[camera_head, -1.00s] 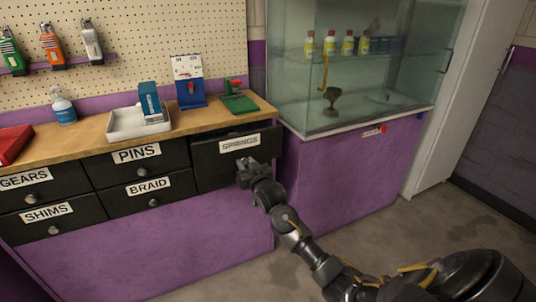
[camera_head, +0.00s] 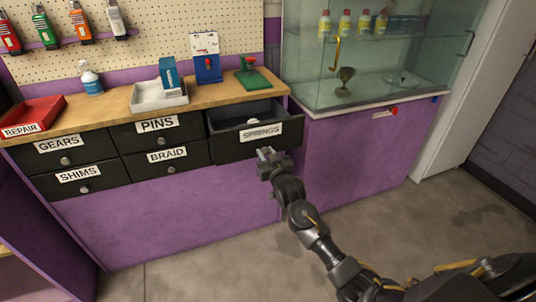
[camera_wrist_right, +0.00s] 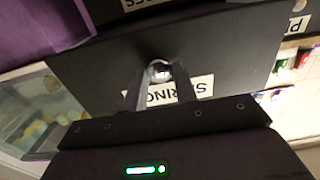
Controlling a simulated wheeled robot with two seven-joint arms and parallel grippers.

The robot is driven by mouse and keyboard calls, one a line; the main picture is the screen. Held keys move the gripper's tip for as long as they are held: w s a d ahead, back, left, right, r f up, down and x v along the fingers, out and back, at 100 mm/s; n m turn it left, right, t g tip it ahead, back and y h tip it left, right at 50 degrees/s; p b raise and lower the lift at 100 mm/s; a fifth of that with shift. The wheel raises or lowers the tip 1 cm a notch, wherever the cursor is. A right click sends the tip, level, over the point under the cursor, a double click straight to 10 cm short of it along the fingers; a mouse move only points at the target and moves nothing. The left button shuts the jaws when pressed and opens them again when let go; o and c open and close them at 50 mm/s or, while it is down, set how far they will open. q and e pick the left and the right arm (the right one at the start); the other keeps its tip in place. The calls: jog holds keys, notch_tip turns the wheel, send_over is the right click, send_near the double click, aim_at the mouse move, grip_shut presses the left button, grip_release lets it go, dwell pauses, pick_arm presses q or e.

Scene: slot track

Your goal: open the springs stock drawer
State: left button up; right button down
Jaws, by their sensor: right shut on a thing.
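The springs drawer (camera_head: 230,146) is a dark drawer with a white SPRINGS label (camera_head: 262,133), at the right end of the bench. It stands pulled part way out, and its inside (camera_head: 245,113) shows from above, with a small pale object in it. My right gripper (camera_head: 267,155) is at the drawer's front, just below the label. In the right wrist view, its two fingers are closed on the round metal knob (camera_wrist_right: 160,71), with the label partly hidden behind them. My left gripper is not in view.
Closed drawers marked PINS (camera_head: 157,125), BRAID (camera_head: 166,155), GEARS (camera_head: 59,143) and SHIMS (camera_head: 79,174) are to the left. A glass cabinet (camera_head: 375,60) on a purple base stands close on the right. The grey floor (camera_head: 350,240) in front is clear.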

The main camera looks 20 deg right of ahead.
jog(key=c, duration=1.1)
grip_release()
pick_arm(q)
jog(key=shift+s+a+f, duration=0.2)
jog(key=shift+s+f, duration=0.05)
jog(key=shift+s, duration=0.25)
pick_arm(e)
jog(key=s, duration=1)
jog(key=shift+s+a, duration=0.35)
jog(key=shift+s, duration=0.05)
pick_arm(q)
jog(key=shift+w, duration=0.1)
